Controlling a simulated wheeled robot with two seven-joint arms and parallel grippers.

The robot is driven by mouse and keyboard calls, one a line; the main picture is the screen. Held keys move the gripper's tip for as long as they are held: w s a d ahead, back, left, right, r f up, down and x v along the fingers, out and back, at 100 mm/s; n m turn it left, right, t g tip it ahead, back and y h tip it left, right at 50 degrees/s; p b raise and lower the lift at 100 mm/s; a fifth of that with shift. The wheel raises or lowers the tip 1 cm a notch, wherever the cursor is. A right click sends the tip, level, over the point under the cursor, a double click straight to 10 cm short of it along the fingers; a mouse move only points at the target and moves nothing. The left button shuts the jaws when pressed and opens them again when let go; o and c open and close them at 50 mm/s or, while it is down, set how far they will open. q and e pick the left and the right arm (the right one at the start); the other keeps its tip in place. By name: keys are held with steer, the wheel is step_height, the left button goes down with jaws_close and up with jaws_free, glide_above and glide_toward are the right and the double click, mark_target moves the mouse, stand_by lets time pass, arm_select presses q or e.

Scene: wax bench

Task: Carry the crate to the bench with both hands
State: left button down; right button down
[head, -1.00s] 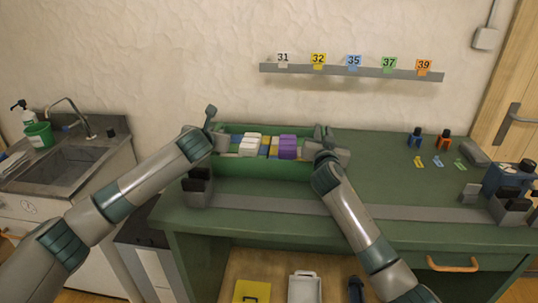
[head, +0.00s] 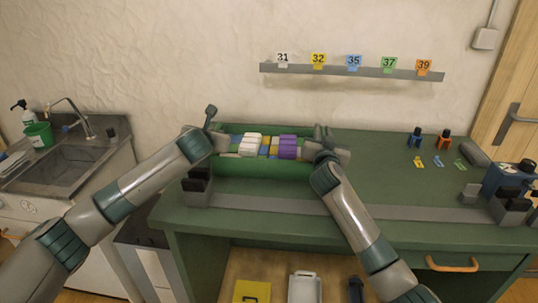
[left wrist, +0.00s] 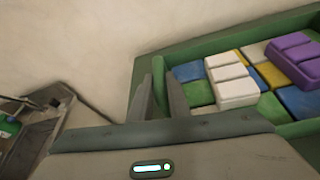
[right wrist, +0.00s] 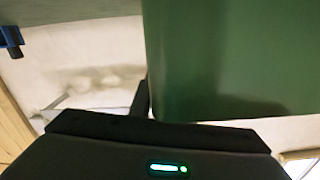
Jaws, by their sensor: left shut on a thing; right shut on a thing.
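The green crate (head: 262,168) is over the left part of the green bench (head: 400,190), near the wall. It holds white, purple, blue, yellow and green blocks. My left gripper (head: 214,140) is shut on the crate's left end; in the left wrist view its fingers (left wrist: 162,98) straddle the crate's wall (left wrist: 150,62). My right gripper (head: 322,145) is shut on the crate's right end. In the right wrist view the crate's green side (right wrist: 215,60) fills the upper middle and one finger (right wrist: 142,100) shows beside it. I cannot tell whether the crate's underside touches the bench top.
A grey holder (head: 197,190) stands at the bench's front left corner. A numbered rail (head: 350,73) is on the wall. The bench middle is clear. A sink (head: 60,160) is at left.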

arm_select(q)
steer(key=shift+a, duration=0.15)
steer(key=shift+w+r, duration=0.1)
steer(key=shift+r, duration=0.2)
arm_select(e)
steer(key=shift+r, duration=0.25)
steer(key=shift+w, duration=0.1)
arm_select(q)
steer(key=shift+w, duration=0.1)
